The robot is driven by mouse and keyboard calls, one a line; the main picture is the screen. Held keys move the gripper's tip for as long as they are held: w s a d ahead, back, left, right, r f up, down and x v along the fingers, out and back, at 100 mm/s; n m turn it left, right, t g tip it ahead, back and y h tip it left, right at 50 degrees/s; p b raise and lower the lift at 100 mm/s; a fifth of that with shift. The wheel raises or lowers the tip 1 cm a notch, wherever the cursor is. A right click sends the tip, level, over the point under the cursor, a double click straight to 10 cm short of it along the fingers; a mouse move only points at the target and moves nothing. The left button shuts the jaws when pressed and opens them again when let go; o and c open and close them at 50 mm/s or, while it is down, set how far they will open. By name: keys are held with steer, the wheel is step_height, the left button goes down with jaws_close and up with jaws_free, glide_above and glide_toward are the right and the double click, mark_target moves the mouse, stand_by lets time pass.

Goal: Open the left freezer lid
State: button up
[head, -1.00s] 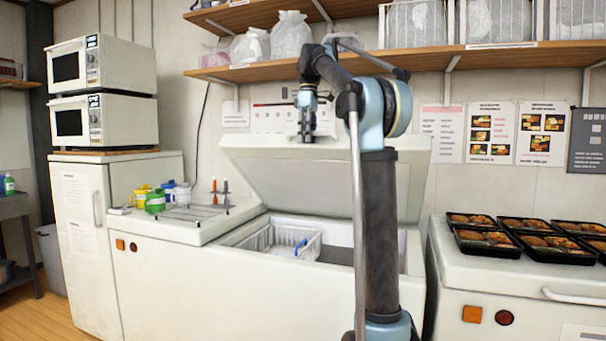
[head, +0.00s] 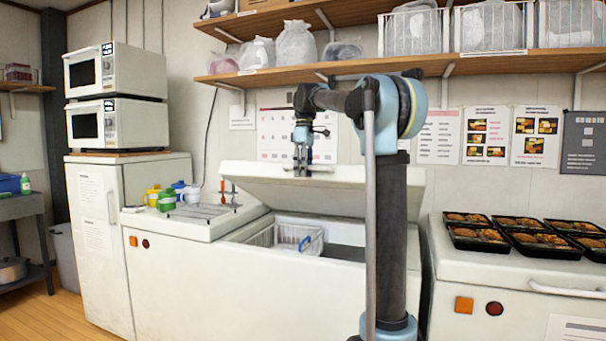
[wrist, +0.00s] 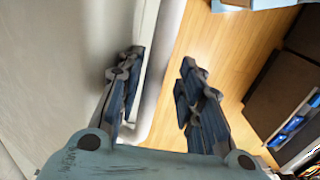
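The left freezer's white lid (head: 335,183) is partly open, tilted up toward the back wall above the freezer body (head: 250,285). The freezer's opening shows below it, with a white wire basket (head: 285,237) inside. My gripper (head: 301,172) hangs pointing down at the lid's raised front edge. In the wrist view my gripper (wrist: 160,95) has its two fingers apart. The lid's pale edge (wrist: 165,60) runs between them in the picture, with its broad face at the left. I cannot tell whether the fingers touch it. My arm hides the lid's right part.
Colored cups (head: 166,200) stand on the freezer's fixed left top. Filled bento trays (head: 480,238) cover the top of the right freezer (head: 510,275). A shelf (head: 400,68) with bags and baskets runs above my arm. Clear wooden floor (head: 65,310) lies at the front left.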

steer(key=shift+d+f, duration=0.1)
steer(key=w+d+r, duration=0.1)
steer(key=w+r, duration=0.1)
steer(key=r, duration=0.8)
steer(key=w+d+r, duration=0.1)
steer(key=w+r, duration=0.1)
steer(key=r, duration=0.8)
steer(key=shift+d, duration=0.2)
stand_by(1.9)
